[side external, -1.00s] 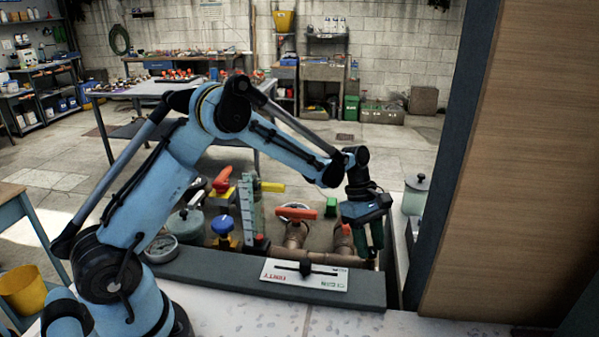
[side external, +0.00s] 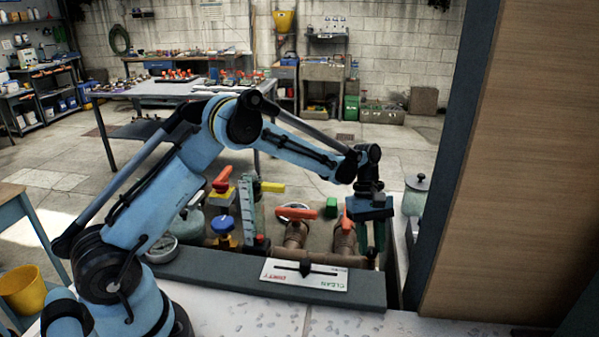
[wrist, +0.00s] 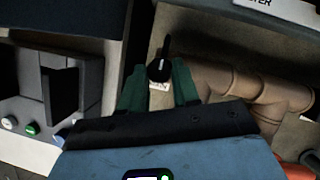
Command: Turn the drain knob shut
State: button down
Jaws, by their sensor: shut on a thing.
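The drain knob (wrist: 159,68) is a small black knob with a pointed handle, seen in the wrist view at the upper middle. A white label (wrist: 158,87) shows just below it. My gripper (wrist: 160,76) has its two green fingers on either side of the knob and is shut on it. In the side view my gripper (side external: 373,241) points down at the right end of the pit, and the knob is hidden there.
Brown pipes (side external: 320,256) with orange-red handles (side external: 296,213) run just left of my gripper. A dark front wall (side external: 225,272) carries a CLEAN/DIRTY slider plate (side external: 330,281). A wooden panel (side external: 515,160) rises at right.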

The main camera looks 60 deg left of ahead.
jog(key=m, duration=0.2)
jog(key=m+g+y, duration=0.1)
jog(key=m, duration=0.1)
jog(key=shift+w+d+m, duration=0.1)
jog(key=shift+w+m, duration=0.05)
jog(key=shift+m, duration=0.15)
jog(key=m+g+y, duration=0.1)
jog(key=m, duration=0.2)
jog(key=shift+w+d+m, duration=0.1)
jog(key=shift+d+m, duration=0.05)
jog(key=shift+m, duration=0.25)
jog(key=m+y, duration=0.1)
jog(key=m, duration=0.1)
jog(key=m+y, duration=0.1)
jog(key=m, duration=0.1)
jog(key=shift+d+g, duration=0.15)
jog(key=shift+g, duration=0.25)
jog(key=shift+d+m+y, duration=0.1)
jog(key=shift+m+y, duration=0.5)
jog(key=shift+m, duration=1.5)
jog(key=c, duration=0.8)
grip_release()
jog(key=shift+c, duration=0.2)
jog(key=v, duration=0.7)
jog(key=shift+r, duration=0.25)
